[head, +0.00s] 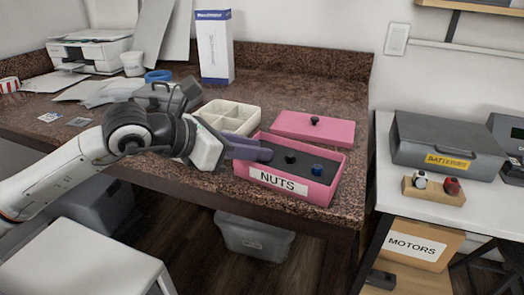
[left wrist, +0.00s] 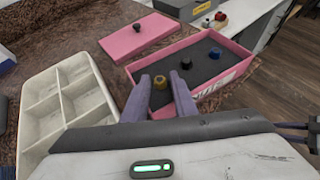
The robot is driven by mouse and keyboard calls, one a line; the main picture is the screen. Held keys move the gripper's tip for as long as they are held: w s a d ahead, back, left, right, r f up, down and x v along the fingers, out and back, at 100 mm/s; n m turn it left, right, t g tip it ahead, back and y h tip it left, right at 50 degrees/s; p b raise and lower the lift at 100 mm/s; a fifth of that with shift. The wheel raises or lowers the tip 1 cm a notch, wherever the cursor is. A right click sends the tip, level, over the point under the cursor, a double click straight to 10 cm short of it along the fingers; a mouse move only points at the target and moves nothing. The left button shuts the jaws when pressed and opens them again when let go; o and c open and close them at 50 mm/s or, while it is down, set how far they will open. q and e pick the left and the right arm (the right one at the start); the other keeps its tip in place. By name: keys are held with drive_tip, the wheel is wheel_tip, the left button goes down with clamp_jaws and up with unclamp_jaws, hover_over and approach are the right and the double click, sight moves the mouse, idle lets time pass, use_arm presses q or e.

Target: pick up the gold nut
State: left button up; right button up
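The gold nut (left wrist: 160,82) stands on the dark foam inside the pink NUTS box, at the near left end. In the left wrist view it lies between the two purple fingertips of my left gripper (left wrist: 161,78), which is open with gaps beside the nut. In the head view the left gripper (head: 262,148) reaches over the box's left end and hides the gold nut. The pink NUTS box (head: 279,184) is open on the table. My right gripper is in neither view.
A black nut (head: 290,158) and a blue nut (head: 317,169) are in the same box. The pink lid (head: 322,131) lies behind it. A cream divided tray (head: 229,114) is close to the left. The table's front edge runs just below the box.

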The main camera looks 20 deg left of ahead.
use_arm(q)
clamp_jaws()
drive_tip(key=shift+r, duration=0.1)
